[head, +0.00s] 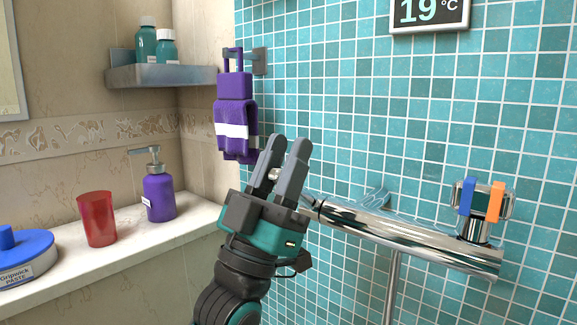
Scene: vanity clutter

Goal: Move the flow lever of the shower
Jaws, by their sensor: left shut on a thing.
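The shower mixer (385,225) is a chrome bar on the teal tiled wall. A chrome lever (274,174) comes from its left end toward my gripper; only a small part of it shows between and behind the fingers. My left gripper (289,145) is in front of that end, fingers pointing up, shut on the lever. The fingers hide most of the lever, so its exact angle cannot be told. On the right part of the bar is a knob (485,200) with a blue and an orange marker, apart from my gripper. My right gripper is not in view.
A purple towel (232,115) hangs on a hook behind my gripper. On the left ledge stand a purple soap dispenser (159,195), a red cup (97,218) and a blue-lidded paste tub (22,255). A corner shelf (160,76) holds two teal bottles. A temperature display (430,14) hangs above.

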